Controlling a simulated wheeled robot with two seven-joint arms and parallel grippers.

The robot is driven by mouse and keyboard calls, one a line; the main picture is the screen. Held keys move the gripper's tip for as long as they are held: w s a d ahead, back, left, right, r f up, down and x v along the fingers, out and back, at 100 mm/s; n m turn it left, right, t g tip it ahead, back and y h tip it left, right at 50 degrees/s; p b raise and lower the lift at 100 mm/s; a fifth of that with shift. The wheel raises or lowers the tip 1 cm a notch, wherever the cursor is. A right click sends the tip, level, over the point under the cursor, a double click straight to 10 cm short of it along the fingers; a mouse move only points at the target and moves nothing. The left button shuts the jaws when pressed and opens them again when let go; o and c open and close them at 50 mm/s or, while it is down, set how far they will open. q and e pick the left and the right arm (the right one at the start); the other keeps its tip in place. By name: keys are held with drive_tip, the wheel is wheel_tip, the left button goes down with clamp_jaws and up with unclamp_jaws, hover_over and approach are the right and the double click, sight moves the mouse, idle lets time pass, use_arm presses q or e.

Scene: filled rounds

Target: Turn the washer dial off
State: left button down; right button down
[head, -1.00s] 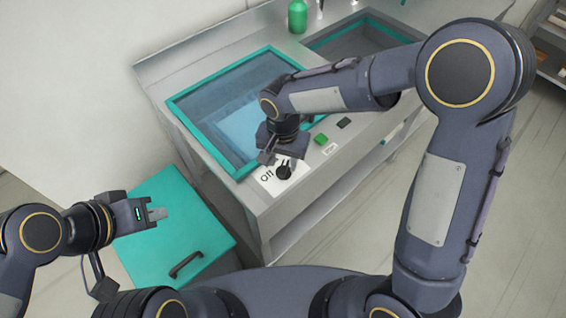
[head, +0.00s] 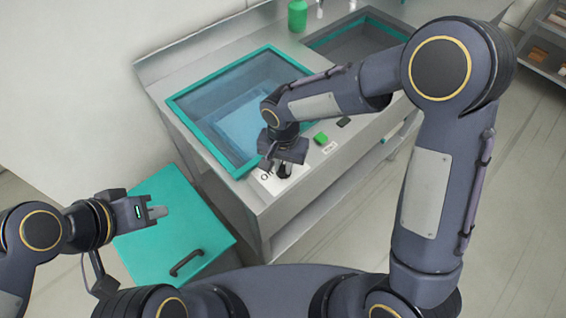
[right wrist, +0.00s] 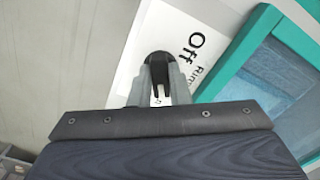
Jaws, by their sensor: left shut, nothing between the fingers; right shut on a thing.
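The washer dial is a black knob (head: 284,171) on a white label plate (head: 266,183) at the washer's front edge. In the right wrist view the dial (right wrist: 158,58) shows between the grey fingers of my right gripper (right wrist: 160,88). The right gripper (head: 281,163) is shut on the dial from above. The word "Off" (right wrist: 196,46) is printed beside the dial; other lettering is partly hidden. I cannot tell which way the dial points. My left gripper (head: 158,211) is shut and empty, over the teal cabinet, away from the washer.
The teal-framed washer lid (head: 238,174) lies just behind the dial. A green button (head: 321,138) and a dark one (head: 344,122) sit to its right. A teal cabinet (head: 170,235) with a dark handle stands at lower left. A green bottle (head: 297,15) stands at the back.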

drive_tip(key=shift+n+b, duration=0.55)
drive_tip(key=shift+n, duration=0.45)
drive_tip(key=n+b, duration=0.1)
drive_tip(key=n, duration=0.1)
drive_tip(key=shift+n, duration=0.4)
drive_tip(key=n, duration=0.2)
drive_tip(key=shift+d+n+b, duration=0.1)
drive_tip(key=shift+n+b, duration=0.2)
drive_tip(key=shift+b, duration=0.05)
drive_tip(key=n, duration=0.3)
drive_tip(key=shift+d+n, duration=0.1)
drive_tip(key=shift+n, duration=0.3)
drive_tip(key=n, duration=0.6)
drive_tip(key=shift+w+r+b, duration=0.1)
drive_tip(key=shift+w+b, duration=0.05)
drive_tip(key=shift+b, duration=0.15)
drive_tip(key=n, duration=0.6)
drive_tip(key=shift+w+n+p, duration=0.15)
drive_tip(key=shift+n+p, duration=0.15)
drive_tip(key=shift+p, duration=0.1)
